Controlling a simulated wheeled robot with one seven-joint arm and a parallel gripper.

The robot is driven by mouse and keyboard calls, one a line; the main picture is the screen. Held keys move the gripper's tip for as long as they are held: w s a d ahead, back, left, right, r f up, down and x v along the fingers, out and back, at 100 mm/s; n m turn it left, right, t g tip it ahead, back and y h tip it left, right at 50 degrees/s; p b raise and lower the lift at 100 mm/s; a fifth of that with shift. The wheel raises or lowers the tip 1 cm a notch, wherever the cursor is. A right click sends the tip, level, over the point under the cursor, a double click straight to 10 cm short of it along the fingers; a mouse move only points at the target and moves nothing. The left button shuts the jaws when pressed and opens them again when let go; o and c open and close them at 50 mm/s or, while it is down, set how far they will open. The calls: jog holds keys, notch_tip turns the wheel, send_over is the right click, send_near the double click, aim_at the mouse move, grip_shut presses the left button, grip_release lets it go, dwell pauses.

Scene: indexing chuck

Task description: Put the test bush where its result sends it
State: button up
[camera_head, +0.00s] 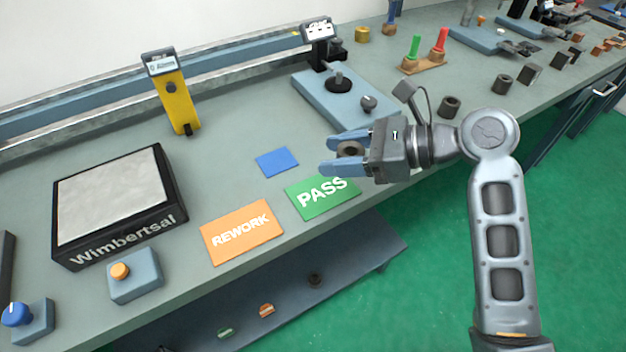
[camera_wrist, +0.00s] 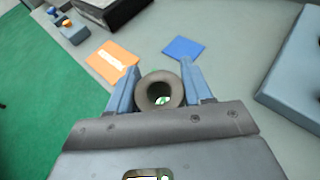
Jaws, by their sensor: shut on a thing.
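My gripper (camera_head: 346,155) is shut on a dark grey ring-shaped bush (camera_head: 350,149), held above the bench over the far edge of the green PASS card (camera_head: 322,197). In the wrist view the bush (camera_wrist: 160,91) sits between the two blue fingers, and a bit of green and white shows through its bore. The orange REWORK card (camera_head: 241,231) lies left of the PASS card along the front of the bench; it also shows in the wrist view (camera_wrist: 112,61). A plain blue card (camera_head: 277,162) lies behind them. My gripper hides part of the PASS card.
A blue fixture plate (camera_head: 318,92) with a dark knob stands behind my gripper. A yellow gauge stand (camera_head: 176,103), a black box marked Wimbertsal (camera_head: 115,205) and an orange-button box (camera_head: 134,275) are at left. Another dark bush (camera_head: 449,107) stands right. A lower shelf (camera_head: 350,262) holds small parts.

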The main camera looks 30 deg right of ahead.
aim_at(314, 189)
jog(key=x, duration=0.4)
jog(key=shift+s+a+f, duration=0.15)
jog(key=shift+a+f, duration=0.25)
jog(key=shift+f, duration=2.05)
jog(key=shift+f, duration=0.15)
jog(key=o, duration=1.3)
jog(key=v, duration=1.2)
